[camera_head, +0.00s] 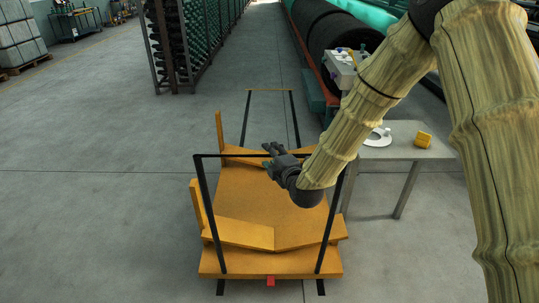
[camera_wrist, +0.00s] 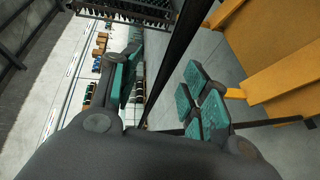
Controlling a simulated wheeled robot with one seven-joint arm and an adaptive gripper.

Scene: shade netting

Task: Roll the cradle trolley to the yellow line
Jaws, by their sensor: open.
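The cradle trolley (camera_head: 245,190) stands in the centre of the head view, with an orange deck, angled orange cradle boards and a black push frame at its near end. The frame's top bar (camera_head: 230,156) is level. My gripper (camera_head: 270,149) is at this bar, right of its middle. In the wrist view my gripper (camera_wrist: 160,85) is open, and a dark bar (camera_wrist: 181,45) runs between its spread fingers. I cannot tell whether they touch it. A thin yellow line (camera_head: 270,90) crosses the floor beyond the trolley, between the far ends of two black floor strips (camera_head: 246,118).
A grey table (camera_head: 400,152) stands close right of the trolley, with a white ring (camera_head: 378,137) and a yellow object (camera_head: 423,139) on it. A dark rack (camera_head: 180,45) stands back left, large rolls (camera_head: 325,35) back right. The floor between trolley and line looks clear.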

